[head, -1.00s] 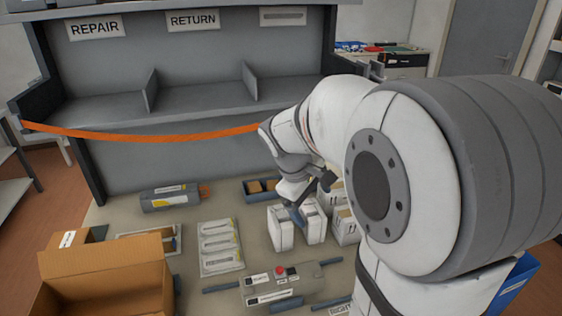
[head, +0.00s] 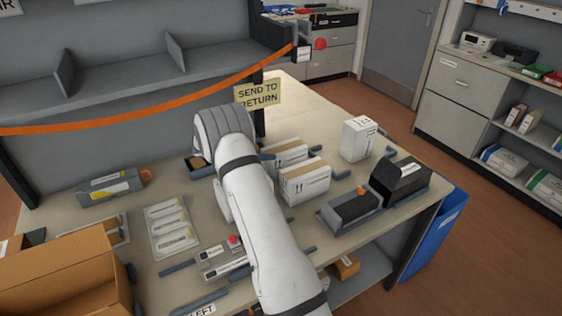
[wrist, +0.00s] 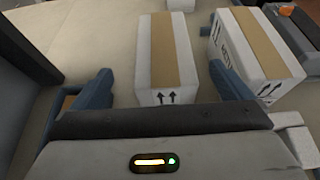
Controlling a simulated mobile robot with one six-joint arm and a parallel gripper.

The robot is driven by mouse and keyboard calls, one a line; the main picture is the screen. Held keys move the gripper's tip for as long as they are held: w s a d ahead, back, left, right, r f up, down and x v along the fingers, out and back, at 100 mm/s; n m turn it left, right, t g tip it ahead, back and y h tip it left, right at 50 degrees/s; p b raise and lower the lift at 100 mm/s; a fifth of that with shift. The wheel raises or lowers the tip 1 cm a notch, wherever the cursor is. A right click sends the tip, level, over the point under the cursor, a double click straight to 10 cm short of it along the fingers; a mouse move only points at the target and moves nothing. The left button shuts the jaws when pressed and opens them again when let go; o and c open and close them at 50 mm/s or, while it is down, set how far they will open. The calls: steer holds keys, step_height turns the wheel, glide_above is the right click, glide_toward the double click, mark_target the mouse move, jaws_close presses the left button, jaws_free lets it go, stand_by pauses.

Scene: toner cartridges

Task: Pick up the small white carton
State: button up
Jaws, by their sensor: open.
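Three white cartons show in the head view. One stands upright (head: 358,138) at the back right of the workbench. Two lie side by side, each with a tan tape strip: a back one (head: 285,152) and a front one (head: 304,182). In the wrist view, the back taped carton (wrist: 165,45) lies ahead of the gap between the blue fingers of my gripper (wrist: 170,88). Its near end is close to the palm edge; contact cannot be told. The front taped carton (wrist: 258,55) is beyond the right finger. My gripper is open; my arm mostly hides it in the head view.
A dark device with an orange knob (head: 352,208) and a black box (head: 400,183) stand at the right. A dark post (wrist: 28,40) rises left of my gripper. An open cardboard box (head: 70,275) is front left. Bench is bare behind the upright carton.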

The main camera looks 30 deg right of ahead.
mark_target(280, 149)
steer(key=p+x, duration=0.1)
steer(key=x, duration=0.2)
steer(key=p+x, duration=0.1)
steer(key=x, duration=0.3)
steer(key=shift+s+d+r, duration=0.1)
steer(key=shift+s+r, duration=0.1)
steer(key=shift+d+f, duration=0.2)
steer(key=shift+d, duration=0.05)
steer(key=shift+c, duration=0.5)
steer(key=shift+r, duration=0.1)
steer(key=c, duration=1.8)
